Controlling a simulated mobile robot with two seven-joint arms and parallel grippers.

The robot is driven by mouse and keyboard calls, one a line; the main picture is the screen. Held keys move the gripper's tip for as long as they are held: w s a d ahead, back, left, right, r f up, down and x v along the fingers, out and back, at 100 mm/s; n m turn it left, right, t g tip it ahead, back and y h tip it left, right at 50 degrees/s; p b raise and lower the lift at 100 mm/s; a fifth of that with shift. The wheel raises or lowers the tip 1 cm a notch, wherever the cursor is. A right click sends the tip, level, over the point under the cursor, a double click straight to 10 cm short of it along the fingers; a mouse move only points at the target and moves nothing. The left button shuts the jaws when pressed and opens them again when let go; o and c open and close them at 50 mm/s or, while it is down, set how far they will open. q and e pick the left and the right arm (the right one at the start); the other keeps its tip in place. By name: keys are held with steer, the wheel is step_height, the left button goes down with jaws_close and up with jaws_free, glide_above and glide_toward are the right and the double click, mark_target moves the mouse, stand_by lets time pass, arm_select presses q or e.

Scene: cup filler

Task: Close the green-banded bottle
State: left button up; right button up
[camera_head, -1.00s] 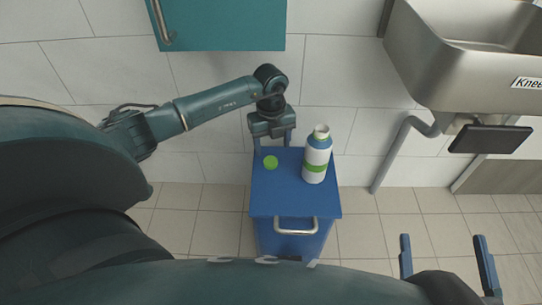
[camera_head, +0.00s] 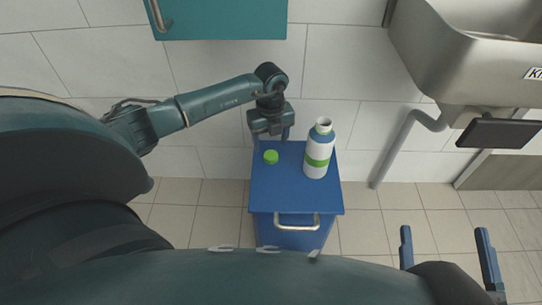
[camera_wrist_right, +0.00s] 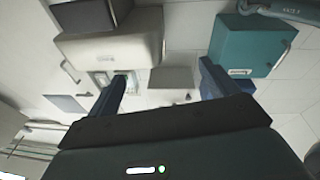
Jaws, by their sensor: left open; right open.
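The green-banded bottle (camera_head: 317,164) stands upright on the blue cabinet (camera_head: 290,195) in the head view. It is white with a green band, a blue shoulder and an uncovered mouth (camera_head: 323,122). A small green cap (camera_head: 271,157) lies on the cabinet top to the left of the bottle, apart from it. My left gripper (camera_head: 270,138) is open and empty behind the cap, near the cabinet's back edge, left of the bottle. My right gripper (camera_head: 444,230) is open and empty at the lower right, far from the cabinet; its fingers also show in the right wrist view (camera_wrist_right: 162,78).
A steel sink (camera_head: 470,60) with a grey drain pipe (camera_head: 400,145) is on the wall at right. A teal wall cabinet (camera_head: 220,20) hangs above my left arm. The front half of the blue cabinet top is clear. Tiled floor is free around it.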

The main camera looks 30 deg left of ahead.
mark_target(271, 155)
arm_select(q)
steer(key=shift+f+b, duration=0.3)
steer(key=shift+f, duration=0.2)
step_height(271, 155, down, 4)
steer(key=shift+r+b, duration=0.1)
steer(key=shift+b, duration=1)
steer(key=shift+f, duration=0.3)
steer(key=shift+w, duration=0.1)
steer(key=shift+r, duration=0.1)
arm_select(e)
steer(key=shift+a+r+m+y, duration=0.15)
steer(key=shift+a+m+y, duration=0.15)
arm_select(q)
steer(key=c, duration=1)
steer(key=shift+c, duration=0.2)
arm_select(e)
steer(key=shift+f, duration=0.25)
